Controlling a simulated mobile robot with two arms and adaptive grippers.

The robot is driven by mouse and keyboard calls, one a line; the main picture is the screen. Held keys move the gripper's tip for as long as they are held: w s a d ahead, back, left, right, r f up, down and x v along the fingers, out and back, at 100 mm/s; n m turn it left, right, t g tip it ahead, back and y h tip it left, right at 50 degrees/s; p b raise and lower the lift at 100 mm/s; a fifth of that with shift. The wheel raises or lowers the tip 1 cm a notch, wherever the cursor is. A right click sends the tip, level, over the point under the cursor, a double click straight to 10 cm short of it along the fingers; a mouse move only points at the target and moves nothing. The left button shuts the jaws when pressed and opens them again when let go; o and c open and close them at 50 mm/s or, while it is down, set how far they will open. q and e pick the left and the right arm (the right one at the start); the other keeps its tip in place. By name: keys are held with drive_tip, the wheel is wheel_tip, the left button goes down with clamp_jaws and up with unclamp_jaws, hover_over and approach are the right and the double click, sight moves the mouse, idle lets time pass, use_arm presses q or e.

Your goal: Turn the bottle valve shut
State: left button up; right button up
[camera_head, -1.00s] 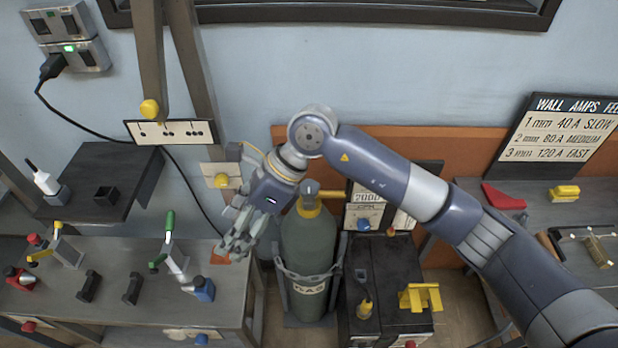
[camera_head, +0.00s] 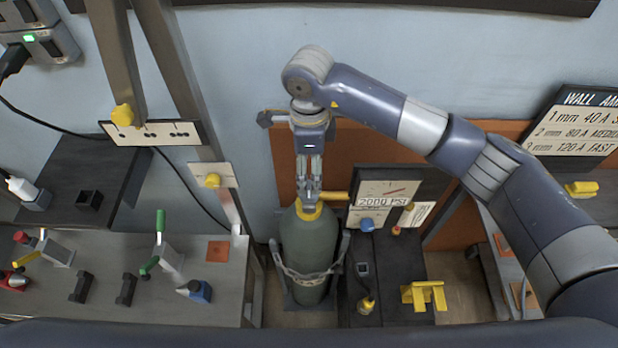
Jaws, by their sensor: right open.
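A grey-green gas bottle (camera_head: 306,246) stands upright in a bracket in the middle of the camera_head view, between the left bench and a dark unit. It has a yellow collar (camera_head: 309,213) at its neck and a yellow bar (camera_head: 334,196) reaching right from the top. My right gripper (camera_head: 309,190) points down directly over the bottle top. Its fingers are apart and come down about the valve area; they hide most of the valve, and I cannot tell whether they touch it. My left gripper is not in view.
A gauge panel reading 2000 PSI (camera_head: 392,190) stands right of the bottle, behind the dark unit (camera_head: 388,262) with a yellow bracket (camera_head: 424,294). The left bench (camera_head: 225,285) holds clamps and small blocks. A wall sign (camera_head: 580,125) hangs at right.

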sight(309, 189)
wheel_tip(309, 189, down, 5)
drive_tip(key=shift+p, duration=0.7)
wheel_tip(309, 189, down, 2)
drive_tip(key=shift+f, duration=0.25)
drive_tip(key=shift+w, duration=0.1)
drive_tip(key=shift+c, duration=1.1)
drive_tip(key=c, duration=0.9)
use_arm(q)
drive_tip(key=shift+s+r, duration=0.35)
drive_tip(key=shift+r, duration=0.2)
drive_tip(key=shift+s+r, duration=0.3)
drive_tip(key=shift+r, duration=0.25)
use_arm(e)
drive_tip(key=shift+o, duration=0.2)
